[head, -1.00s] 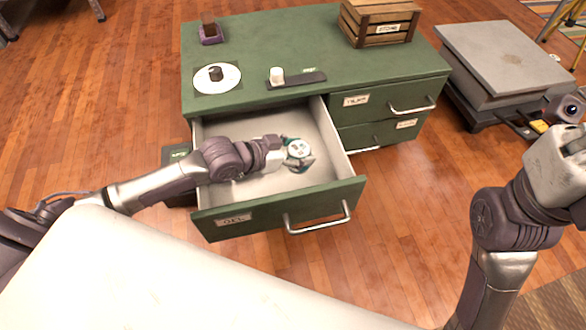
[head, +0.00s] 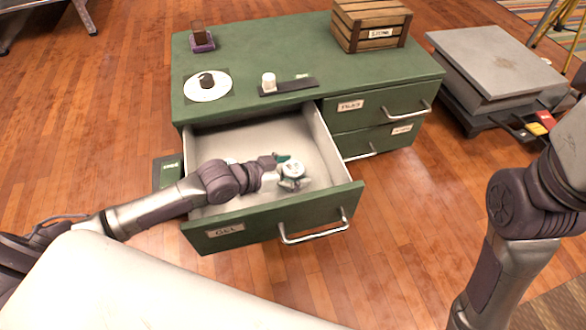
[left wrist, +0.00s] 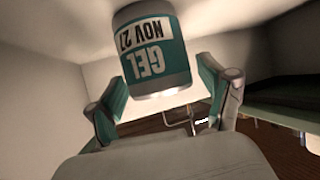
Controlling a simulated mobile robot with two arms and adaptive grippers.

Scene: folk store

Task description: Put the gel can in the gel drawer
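The gel can (head: 293,170) is inside the open gel drawer (head: 270,222), near its front right part, with its pale round top showing. In the left wrist view the can (left wrist: 155,55) has a teal label reading GEL, NOV 27, inverted in the picture. My left gripper (head: 287,172) reaches into the drawer from the left. Its teal-padded fingers (left wrist: 165,88) are spread to either side of the can, with a clear gap on the right one. Whether the can's base touches the drawer floor is hidden. My right arm is at the right edge; its fingers are out of view.
The green cabinet (head: 240,45) carries a wooden crate (head: 345,30), a white disc (head: 198,93), a dark strip with a small white jar (head: 269,82) and a purple-based block (head: 201,38). Two closed drawers are at right. A grey platform (head: 495,60) stands beside it.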

